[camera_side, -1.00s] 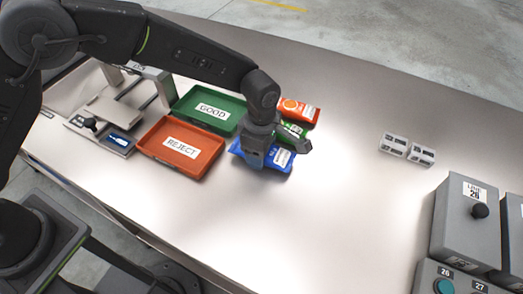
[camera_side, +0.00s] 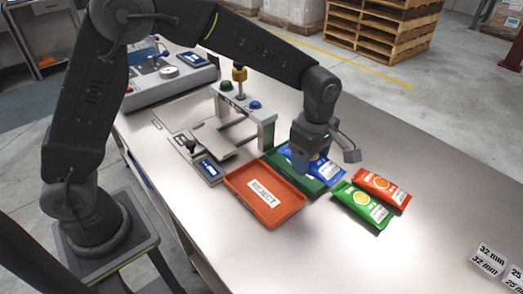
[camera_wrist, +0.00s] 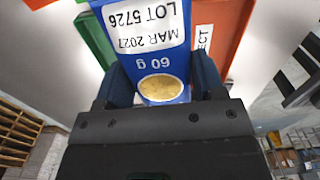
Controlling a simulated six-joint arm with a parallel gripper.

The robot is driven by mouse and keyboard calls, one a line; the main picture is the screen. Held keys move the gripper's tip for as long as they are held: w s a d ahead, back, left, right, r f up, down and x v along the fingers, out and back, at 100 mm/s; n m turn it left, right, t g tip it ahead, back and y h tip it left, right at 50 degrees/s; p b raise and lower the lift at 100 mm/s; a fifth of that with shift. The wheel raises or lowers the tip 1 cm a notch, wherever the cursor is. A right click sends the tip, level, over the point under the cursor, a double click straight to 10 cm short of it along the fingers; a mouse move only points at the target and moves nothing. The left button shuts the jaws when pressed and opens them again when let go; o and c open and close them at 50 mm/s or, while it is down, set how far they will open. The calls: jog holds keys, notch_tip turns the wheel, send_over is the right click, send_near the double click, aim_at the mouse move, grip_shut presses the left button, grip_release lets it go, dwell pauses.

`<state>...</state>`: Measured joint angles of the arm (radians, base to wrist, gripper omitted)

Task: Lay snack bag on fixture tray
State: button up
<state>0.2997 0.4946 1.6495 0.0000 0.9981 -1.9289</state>
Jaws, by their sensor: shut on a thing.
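My gripper (camera_side: 304,160) is shut on a blue snack bag (camera_side: 325,169) and holds it over the green tray. The fixture tray appears to be the flat grey plate (camera_side: 208,142) beneath a small gantry, left of my gripper. The plate looks empty. A green bag (camera_side: 361,206) and an orange-red bag (camera_side: 382,188) lie side by side on the table at the right.
The orange REJECT tray (camera_side: 238,203) stands in front of the green tray (camera_side: 313,186); both look empty where visible. The gantry (camera_side: 263,117) rises beside the plate, with a black knob (camera_side: 191,146) nearby. Marked weight blocks (camera_side: 489,260) sit at the right front. The front centre table is clear.

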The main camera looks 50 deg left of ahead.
notch_tip(320, 180, up, 9)
jog(key=shift+a+r, duration=0.1)
jog(key=shift+a, duration=0.05)
jog(key=s+a, duration=0.2)
jog(key=a, duration=1.7)
jog(key=s+a, duration=1.4)
jog(key=a, duration=0.5)
send_over(212, 139)
jog(key=shift+m, duration=0.3)
notch_tip(212, 139, down, 13)
jog(key=shift+r, duration=0.15)
jog(key=shift+f, duration=1.9)
jog(key=shift+f, duration=0.1)
